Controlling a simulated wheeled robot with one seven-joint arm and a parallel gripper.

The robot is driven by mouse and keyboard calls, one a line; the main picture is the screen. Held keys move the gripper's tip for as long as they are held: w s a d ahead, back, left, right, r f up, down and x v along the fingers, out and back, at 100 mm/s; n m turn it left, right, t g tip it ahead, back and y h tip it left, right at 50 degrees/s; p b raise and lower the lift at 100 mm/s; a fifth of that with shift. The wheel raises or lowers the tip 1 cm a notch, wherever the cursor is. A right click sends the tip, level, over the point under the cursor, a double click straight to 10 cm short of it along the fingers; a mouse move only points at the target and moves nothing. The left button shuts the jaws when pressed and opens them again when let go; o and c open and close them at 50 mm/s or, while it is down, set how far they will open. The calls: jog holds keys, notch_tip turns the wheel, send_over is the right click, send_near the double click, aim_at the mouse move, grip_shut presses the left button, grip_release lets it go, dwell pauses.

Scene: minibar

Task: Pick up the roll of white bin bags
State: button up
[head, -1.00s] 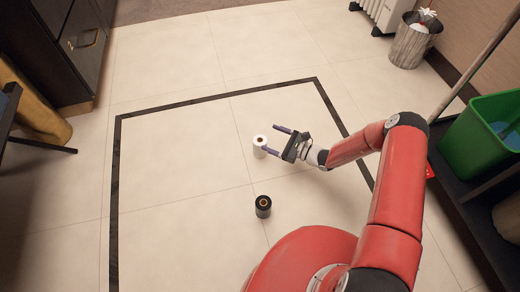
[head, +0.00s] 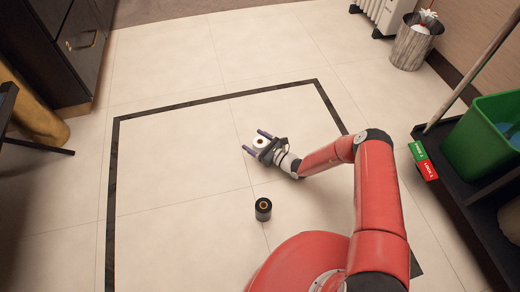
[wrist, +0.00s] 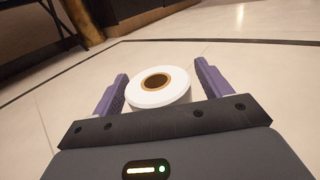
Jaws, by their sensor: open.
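The roll of white bin bags (head: 260,141) stands upright on the tiled floor, with a brown core in its top. In the wrist view the white roll (wrist: 157,88) sits between the two purple fingers, and its lower part is hidden by the gripper body. My gripper (head: 256,141) is open, with one finger on each side of the roll. A small gap shows on the left in the wrist view; whether either finger touches the roll I cannot tell.
A black roll (head: 263,209) stands on the floor nearer to me. A dark stripe (head: 200,100) frames this floor area. A dark shelf with a green bucket (head: 485,135) is at the right, a waste bin (head: 411,45) at the back right. The floor left of the rolls is clear.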

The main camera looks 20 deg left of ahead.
jog(key=c, duration=1.2)
jog(key=shift+r, duration=0.1)
